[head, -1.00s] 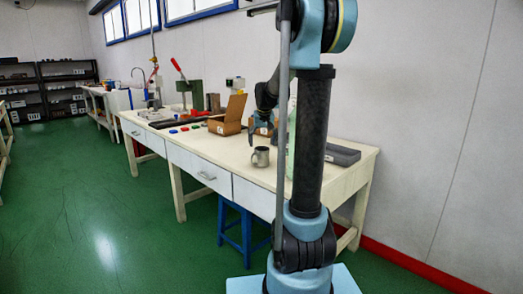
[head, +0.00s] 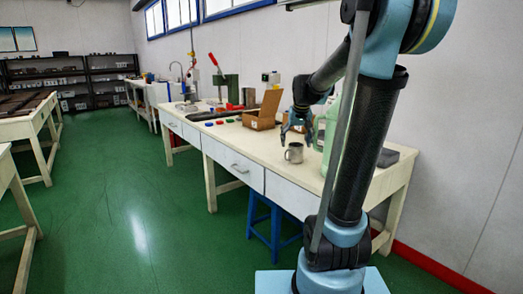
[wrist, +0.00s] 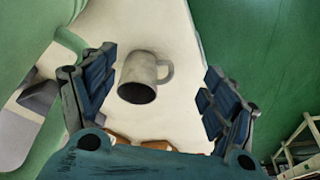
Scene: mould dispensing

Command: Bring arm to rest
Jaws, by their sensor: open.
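My gripper (head: 297,127) is open and empty above the workbench in the head view. In the wrist view its two fingers (wrist: 157,100) stand wide apart. A grey metal mug (head: 294,153) stands on the bench just below the gripper. The mug also shows between the fingers in the wrist view (wrist: 141,75), apart from both of them. My arm rises from the base at the right and bends over the bench.
The long cream workbench (head: 226,148) runs along the wall. A cardboard box (head: 263,112), a green bottle (head: 329,135) and a dark grey block (head: 388,157) are on it. A blue stool (head: 262,222) stands under it. The green floor (head: 140,200) at the left is open.

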